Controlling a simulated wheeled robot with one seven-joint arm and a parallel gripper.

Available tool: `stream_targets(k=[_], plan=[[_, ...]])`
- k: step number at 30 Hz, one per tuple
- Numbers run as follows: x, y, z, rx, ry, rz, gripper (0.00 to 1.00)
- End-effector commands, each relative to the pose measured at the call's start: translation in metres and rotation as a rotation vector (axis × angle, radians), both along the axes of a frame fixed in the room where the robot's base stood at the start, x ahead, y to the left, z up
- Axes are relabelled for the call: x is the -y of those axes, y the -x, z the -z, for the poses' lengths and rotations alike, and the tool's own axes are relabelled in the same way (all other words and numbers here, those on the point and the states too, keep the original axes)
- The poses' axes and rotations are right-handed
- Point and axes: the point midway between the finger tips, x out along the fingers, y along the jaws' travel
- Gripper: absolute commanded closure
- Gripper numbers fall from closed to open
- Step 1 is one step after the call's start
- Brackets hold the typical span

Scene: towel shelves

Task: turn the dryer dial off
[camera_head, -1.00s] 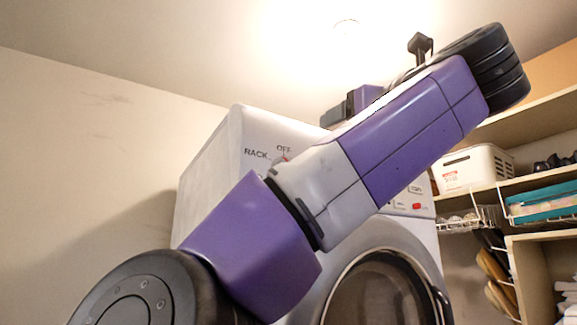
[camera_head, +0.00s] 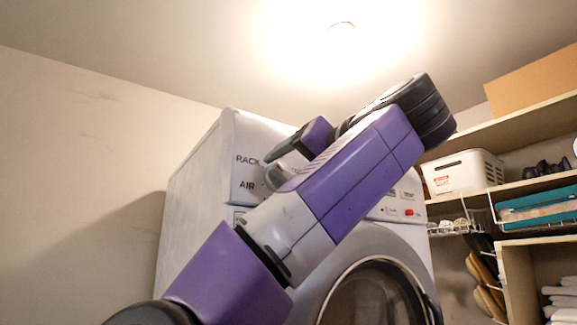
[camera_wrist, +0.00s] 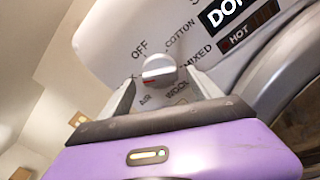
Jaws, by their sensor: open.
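The dryer dial (camera_wrist: 159,69) is a pale round knob with a raised grip and a red mark on its lower left side. The labels OFF, COTTON, MIXED, WOOL and AIR surround it in the wrist view; I cannot tell exactly which label the mark points at. My gripper (camera_wrist: 161,77) is open, its two pale fingers on either side of the dial's lower part; contact is unclear. In the head view the dial (camera_head: 272,177) is partly hidden behind my arm, with my gripper (camera_head: 272,157) close to it. The white dryer (camera_head: 192,190) stands beyond my arm.
The round dryer door (camera_head: 375,298) is below the panel. Shelves at the right hold a white basket (camera_head: 462,172) and a teal box (camera_head: 545,205). A wall is at the left.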

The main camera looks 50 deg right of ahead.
Motion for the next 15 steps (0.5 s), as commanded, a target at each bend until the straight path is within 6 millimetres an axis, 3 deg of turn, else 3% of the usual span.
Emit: stream_targets(k=[6, 14, 15], plan=[[0.005, -0.015, 0.0, -0.001, 0.001, 0.001, 0.27], [0.005, -0.016, 0.0, 0.001, 0.0, 0.0, 0.27], [0.005, -0.016, 0.0, 0.001, 0.0, 0.0, 0.35]])
